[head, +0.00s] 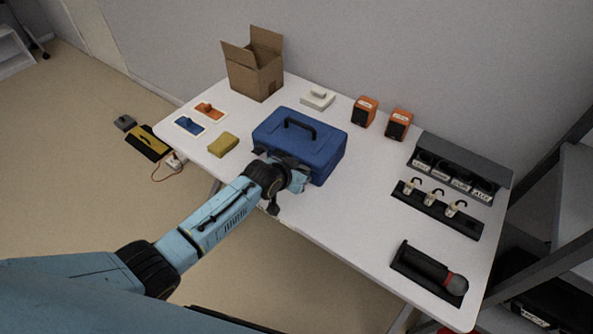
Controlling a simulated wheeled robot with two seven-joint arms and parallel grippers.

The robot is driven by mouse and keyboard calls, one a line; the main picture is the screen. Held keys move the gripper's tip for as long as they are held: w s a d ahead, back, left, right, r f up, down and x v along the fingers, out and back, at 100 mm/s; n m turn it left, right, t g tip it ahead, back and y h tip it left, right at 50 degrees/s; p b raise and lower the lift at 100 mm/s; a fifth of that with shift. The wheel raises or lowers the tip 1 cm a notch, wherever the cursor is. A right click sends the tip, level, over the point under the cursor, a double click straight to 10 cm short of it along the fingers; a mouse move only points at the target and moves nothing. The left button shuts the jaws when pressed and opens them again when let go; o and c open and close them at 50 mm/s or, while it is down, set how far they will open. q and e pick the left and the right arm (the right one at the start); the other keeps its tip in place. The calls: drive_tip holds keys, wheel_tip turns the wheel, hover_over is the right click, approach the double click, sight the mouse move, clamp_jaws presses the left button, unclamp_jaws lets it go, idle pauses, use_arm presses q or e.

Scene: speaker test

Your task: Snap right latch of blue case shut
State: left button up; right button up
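The blue case (313,142) stands on the white table (352,222) with its lid down and a dark handle on top. My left arm comes in from the lower left, and my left gripper (297,177) is at the front face of the case. The gripper and wrist cover much of that face, so I cannot make out the right latch or its position. I cannot tell whether the gripper touches the case, or whether its fingers are open or shut. My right gripper is not in view.
An open cardboard box (254,75) stands at the back left. A yellow block (222,145) lies left of the case. A dark rack (436,210) and a flashlight-like tool in a tray (430,273) are at the right.

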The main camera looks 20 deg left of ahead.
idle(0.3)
use_arm(q)
drive_tip(key=o, duration=1)
drive_tip(key=p+v, duration=0.3)
drive_tip(key=v, duration=1)
drive_tip(key=shift+s, duration=0.15)
